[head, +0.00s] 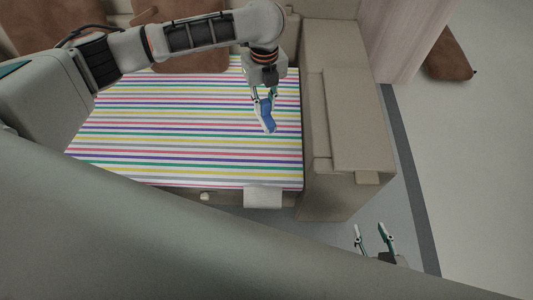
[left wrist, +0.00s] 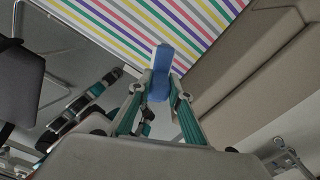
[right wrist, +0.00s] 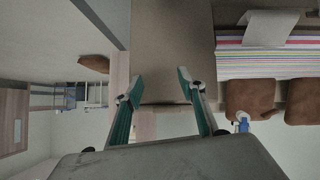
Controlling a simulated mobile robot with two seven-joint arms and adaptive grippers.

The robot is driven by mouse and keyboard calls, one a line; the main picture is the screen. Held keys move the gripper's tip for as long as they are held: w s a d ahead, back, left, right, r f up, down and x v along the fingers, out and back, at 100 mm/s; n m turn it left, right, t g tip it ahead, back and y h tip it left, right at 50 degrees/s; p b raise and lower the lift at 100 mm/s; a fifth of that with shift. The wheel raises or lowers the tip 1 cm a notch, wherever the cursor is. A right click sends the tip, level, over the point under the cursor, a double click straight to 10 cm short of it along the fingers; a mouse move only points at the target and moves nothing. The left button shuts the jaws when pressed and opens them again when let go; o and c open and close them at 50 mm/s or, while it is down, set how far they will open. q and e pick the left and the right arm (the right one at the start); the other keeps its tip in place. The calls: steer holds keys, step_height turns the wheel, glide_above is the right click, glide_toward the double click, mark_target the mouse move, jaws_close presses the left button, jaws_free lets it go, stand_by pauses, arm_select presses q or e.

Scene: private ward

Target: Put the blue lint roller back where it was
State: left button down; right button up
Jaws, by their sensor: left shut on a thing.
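The blue lint roller (head: 267,117) is in my left gripper (head: 264,93), near the right end of the striped seat (head: 190,125). In the left wrist view the roller (left wrist: 160,70) is pinched between the fingertips, with the stripes behind it. I cannot tell for sure whether it touches the seat. My right gripper (head: 375,240) is open and empty, low over the floor beside the sofa's front right corner. The right wrist view shows its two fingers apart (right wrist: 155,86).
The beige sofa arm (head: 350,120) rises just right of the roller. Brown cushions (head: 180,35) lie along the back of the seat. A white sheet-like piece (head: 263,197) hangs at the seat's front edge. Another brown cushion (head: 447,57) is on the floor at the right, where the floor is mostly clear.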

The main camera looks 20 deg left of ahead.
mark_target(265, 123)
arm_select(q)
steer(key=shift+d+f, duration=0.1)
steer(key=shift+f, duration=0.45)
step_height(265, 123, down, 8)
steer(key=b, duration=0.3)
steer(key=shift+s, duration=0.15)
step_height(265, 123, down, 10)
steer(key=b, duration=0.4)
steer(key=shift+f, duration=0.1)
steer(key=shift+f+b, duration=0.3)
steer(key=shift+f, duration=0.35)
steer(key=shift+w+r, duration=0.1)
steer(key=shift+w, duration=0.1)
arm_select(e)
steer(key=shift+w+a+f+y, duration=0.15)
steer(key=shift+w+a+f, duration=0.15)
steer(key=shift+f, duration=0.2)
steer(key=shift+w+a+f+y, duration=0.15)
steer(key=shift+w+a+f, duration=0.05)
steer(key=shift+a+f, duration=0.25)
